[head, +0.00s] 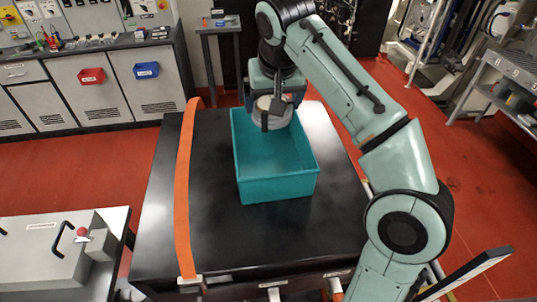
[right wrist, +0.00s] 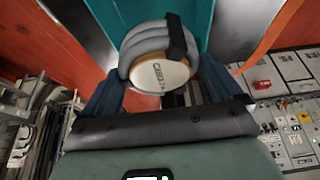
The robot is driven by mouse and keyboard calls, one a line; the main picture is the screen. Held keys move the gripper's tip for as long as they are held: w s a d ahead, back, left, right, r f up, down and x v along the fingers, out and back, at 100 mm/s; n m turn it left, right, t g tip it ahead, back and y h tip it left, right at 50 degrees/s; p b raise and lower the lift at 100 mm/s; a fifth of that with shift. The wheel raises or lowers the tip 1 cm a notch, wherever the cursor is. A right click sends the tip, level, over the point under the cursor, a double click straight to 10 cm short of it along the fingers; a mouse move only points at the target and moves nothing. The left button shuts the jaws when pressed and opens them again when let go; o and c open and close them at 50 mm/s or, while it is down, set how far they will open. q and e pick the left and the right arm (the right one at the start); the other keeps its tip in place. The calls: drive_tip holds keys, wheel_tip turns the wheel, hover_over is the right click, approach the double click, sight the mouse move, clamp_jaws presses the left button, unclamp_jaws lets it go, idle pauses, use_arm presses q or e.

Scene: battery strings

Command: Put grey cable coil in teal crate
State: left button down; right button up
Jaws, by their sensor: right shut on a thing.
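The teal crate (head: 278,188) stands open on the black table, and its visible floor is bare. The grey cable coil (head: 275,121) is held above the far end of the crate. In the right wrist view the coil (right wrist: 148,46) shows a black strap and a cream label. My right gripper (right wrist: 163,88) is shut on the coil, with a dark finger at each side of it. In the right wrist view, teal walls of the crate (right wrist: 205,25) show behind the coil. My left gripper is not in view.
An orange strip (head: 184,190) runs along the left part of the black table (head: 150,230).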

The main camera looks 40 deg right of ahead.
wheel_tip(320, 180, down, 12)
drive_tip(key=b, duration=0.3)
drive_tip(key=shift+f+b, duration=0.15)
drive_tip(key=shift+b, duration=0.2)
drive_tip(key=shift+f+b, duration=0.6)
drive_tip(key=shift+f, duration=1.4)
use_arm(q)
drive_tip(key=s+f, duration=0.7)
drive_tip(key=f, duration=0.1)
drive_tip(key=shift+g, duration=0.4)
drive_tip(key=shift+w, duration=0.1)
use_arm(e)
drive_tip(key=shift+a, duration=0.1)
drive_tip(key=shift+f, duration=0.1)
drive_tip(key=o, duration=1)
drive_tip(key=shift+f, duration=0.1)
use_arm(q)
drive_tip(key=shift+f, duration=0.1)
